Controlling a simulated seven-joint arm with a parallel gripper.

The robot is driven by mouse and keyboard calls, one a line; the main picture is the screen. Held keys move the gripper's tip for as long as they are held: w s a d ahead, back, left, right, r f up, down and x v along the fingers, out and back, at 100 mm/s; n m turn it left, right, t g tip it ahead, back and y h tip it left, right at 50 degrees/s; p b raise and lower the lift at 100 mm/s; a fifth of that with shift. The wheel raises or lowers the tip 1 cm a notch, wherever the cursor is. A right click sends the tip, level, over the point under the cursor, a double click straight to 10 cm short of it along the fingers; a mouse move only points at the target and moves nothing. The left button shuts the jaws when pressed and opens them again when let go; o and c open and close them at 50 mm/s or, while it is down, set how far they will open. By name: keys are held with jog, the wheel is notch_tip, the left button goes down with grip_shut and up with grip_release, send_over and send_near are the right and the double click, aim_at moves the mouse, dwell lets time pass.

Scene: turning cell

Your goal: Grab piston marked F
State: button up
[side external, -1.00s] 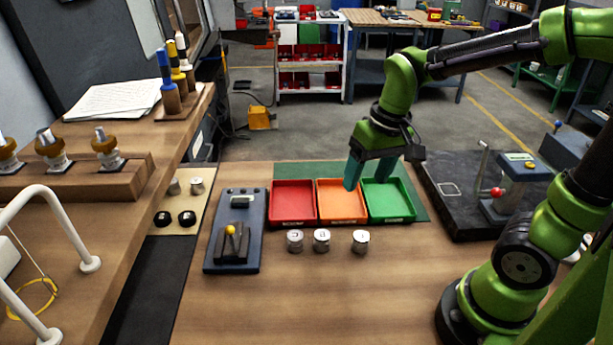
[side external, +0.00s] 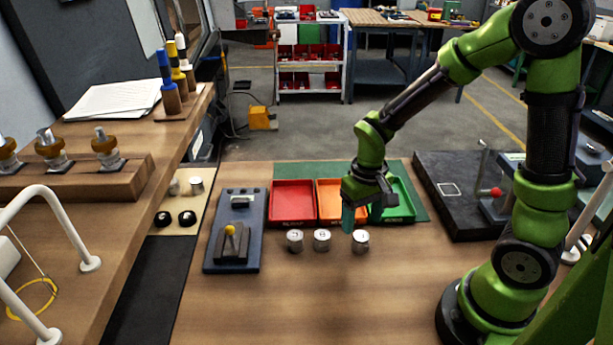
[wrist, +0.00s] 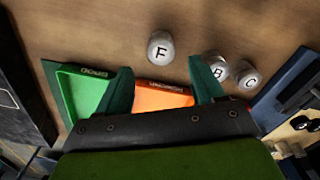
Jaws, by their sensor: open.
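The piston marked F (wrist: 160,50) is a silver cylinder with a black letter on its pale top, standing upright on the wooden bench. It is the rightmost of three pistons in the side view (side external: 361,242). My gripper (side external: 348,220) is open and empty, with teal fingers just above and beside that piston. In the wrist view, the fingers (wrist: 163,82) are spread apart and the F piston lies ahead of the gap between them. The pistons marked B (wrist: 217,68) and C (wrist: 246,76) stand to its right in that view. One finger partly covers B.
Red (side external: 293,220), orange (side external: 340,217) and green (side external: 401,213) trays stand behind the pistons. A blue fixture plate (side external: 215,258) is on the left and a black plate with a red-knobbed device (side external: 455,225) on the right. The bench in front is clear.

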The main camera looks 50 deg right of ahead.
aim_at(361, 235)
jog(key=f, duration=0.5)
jog(key=shift+s+a+f, duration=0.2)
jog(key=shift+s+a, duration=0.05)
jog(key=c, duration=1.2)
